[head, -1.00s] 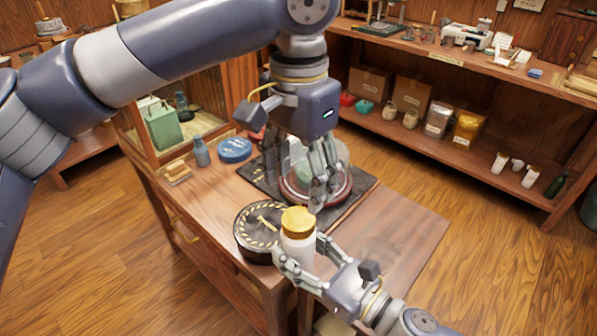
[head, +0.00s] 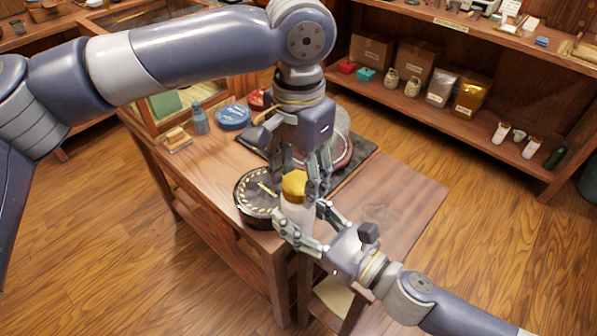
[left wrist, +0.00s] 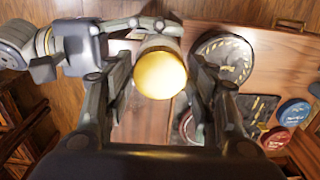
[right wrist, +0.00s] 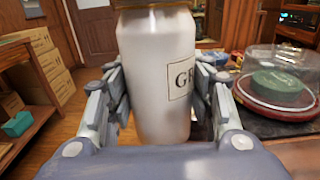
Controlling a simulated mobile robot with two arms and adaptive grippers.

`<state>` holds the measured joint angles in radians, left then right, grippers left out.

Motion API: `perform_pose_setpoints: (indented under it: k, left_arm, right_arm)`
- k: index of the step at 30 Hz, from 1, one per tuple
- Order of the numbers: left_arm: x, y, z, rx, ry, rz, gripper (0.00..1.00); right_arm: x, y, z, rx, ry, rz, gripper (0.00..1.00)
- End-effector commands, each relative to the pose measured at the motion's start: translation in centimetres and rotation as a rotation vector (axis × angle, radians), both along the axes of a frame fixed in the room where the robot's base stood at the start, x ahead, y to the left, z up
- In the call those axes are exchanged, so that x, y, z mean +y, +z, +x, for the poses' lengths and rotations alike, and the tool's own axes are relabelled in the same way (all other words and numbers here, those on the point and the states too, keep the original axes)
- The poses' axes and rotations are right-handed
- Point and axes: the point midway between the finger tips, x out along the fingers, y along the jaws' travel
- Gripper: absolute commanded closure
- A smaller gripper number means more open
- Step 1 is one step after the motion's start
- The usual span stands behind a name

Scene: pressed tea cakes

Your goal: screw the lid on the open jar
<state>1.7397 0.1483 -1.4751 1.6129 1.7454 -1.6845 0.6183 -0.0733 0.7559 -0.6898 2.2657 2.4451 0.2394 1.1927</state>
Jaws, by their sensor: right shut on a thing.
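A white jar (head: 297,213) with a gold lid (head: 294,184) on its top stands upright in my right gripper (head: 299,216). In the right wrist view the jar (right wrist: 157,80) fills the space between the fingers, with part of a dark-lettered label showing. My left gripper (head: 300,188) is right above the jar, fingers pointing down on either side of the lid. In the left wrist view the lid (left wrist: 160,75) lies between the spread fingers, with gaps at both sides. Whether the lid is threaded tight cannot be seen.
A round black tin (head: 256,198) with a patterned top is close beside the jar. A glass dome on a red-rimmed base (right wrist: 279,84) stands behind, on a dark mat. A blue tin (head: 233,117) and a grey bottle (head: 200,118) are farther back. The table's right part is clear.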

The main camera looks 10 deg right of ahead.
Motion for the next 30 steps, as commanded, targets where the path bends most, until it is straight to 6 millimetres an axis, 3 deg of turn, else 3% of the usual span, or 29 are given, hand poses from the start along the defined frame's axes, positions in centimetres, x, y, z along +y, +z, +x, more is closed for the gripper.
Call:
perform_pose_setpoints:
  k: [1,3,4,11,21,25,26,29,30]
  left_arm:
    - [0.01,0.01,0.01,0.0,0.0,0.0,0.68]
    - [0.01,0.01,0.01,0.0,0.0,0.0,0.84]
    - [0.01,0.02,0.0,0.0,0.0,0.0,0.85]
    - [0.03,-0.02,0.0,0.001,-0.029,0.001,0.85]
    - [0.04,-0.07,0.02,0.002,-0.459,0.001,0.85]
    - [0.09,-0.02,0.07,0.0,-0.446,0.002,0.85]
    - [0.09,-0.02,0.08,0.0,-0.445,0.002,0.54]
    - [0.07,-0.02,0.07,0.0,-0.444,0.001,0.33]
    - [0.07,-0.02,0.06,0.0,-0.444,0.001,0.33]
  right_arm:
    - [0.01,0.11,0.0,-0.002,0.001,0.001,1.0]
    - [0.01,0.11,0.0,-0.002,0.001,0.001,1.0]
    - [0.01,0.12,0.0,-0.002,0.001,0.001,1.0]
    - [0.01,0.13,0.0,-0.003,0.001,0.001,1.0]
    - [0.01,0.15,0.0,-0.003,0.001,0.001,1.0]
    - [0.02,0.16,0.0,-0.003,0.001,0.001,1.0]
    - [0.02,0.16,0.0,-0.003,0.001,0.001,1.0]
    - [0.02,0.16,0.0,-0.003,0.001,0.001,1.0]
    - [0.02,0.15,0.0,-0.003,0.001,0.001,1.0]
